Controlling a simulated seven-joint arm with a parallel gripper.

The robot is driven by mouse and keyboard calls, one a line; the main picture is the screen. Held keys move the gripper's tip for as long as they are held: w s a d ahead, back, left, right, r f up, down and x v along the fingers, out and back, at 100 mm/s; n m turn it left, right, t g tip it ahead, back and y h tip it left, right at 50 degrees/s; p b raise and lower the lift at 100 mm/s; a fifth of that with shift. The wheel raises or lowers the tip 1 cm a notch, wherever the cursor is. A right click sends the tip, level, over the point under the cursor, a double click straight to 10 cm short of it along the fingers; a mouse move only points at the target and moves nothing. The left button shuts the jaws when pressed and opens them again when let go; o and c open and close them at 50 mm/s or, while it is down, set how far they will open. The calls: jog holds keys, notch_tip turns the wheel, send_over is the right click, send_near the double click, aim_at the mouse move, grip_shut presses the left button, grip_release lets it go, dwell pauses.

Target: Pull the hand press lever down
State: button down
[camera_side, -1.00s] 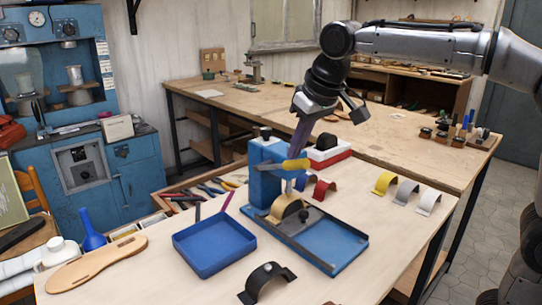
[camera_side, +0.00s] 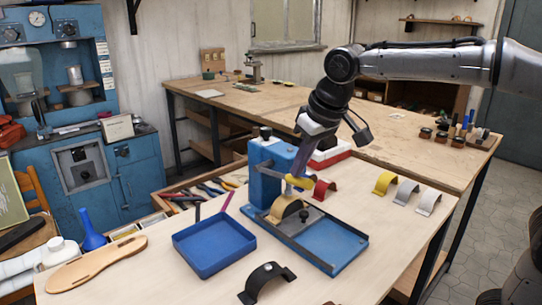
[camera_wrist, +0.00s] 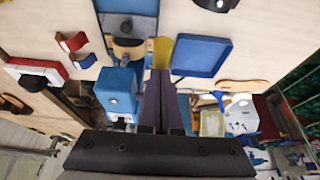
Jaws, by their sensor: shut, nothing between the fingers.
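The blue hand press (camera_side: 264,180) stands on the light workbench, with its blue base tray (camera_side: 330,243) toward the front right. Its grey lever ends in a yellow handle (camera_side: 299,182), which slopes down to the right, just above a tan strap on a form (camera_side: 287,208). My gripper (camera_side: 297,172) is shut and empty, with its fingers pointing down at the handle from above. In the wrist view, the shut fingertips (camera_wrist: 160,76) overlap the yellow handle (camera_wrist: 162,52), beside the blue press head (camera_wrist: 119,90). They appear to touch the handle; exact contact is hidden.
A blue tray (camera_side: 214,266) lies left of the press. A black strap (camera_side: 266,281) is in front. Red, yellow, grey and white straps (camera_side: 384,183) stand to the right. A tool drawer (camera_side: 165,197) is behind left. The bench's front right is clear.

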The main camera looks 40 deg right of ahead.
jog(key=shift+f, duration=0.55)
jog(key=shift+s+f, duration=0.1)
jog(key=shift+f, duration=0.5)
jog(key=w+r, duration=0.3)
jog(key=r, duration=0.9)
jog(key=shift+w+r, duration=0.15)
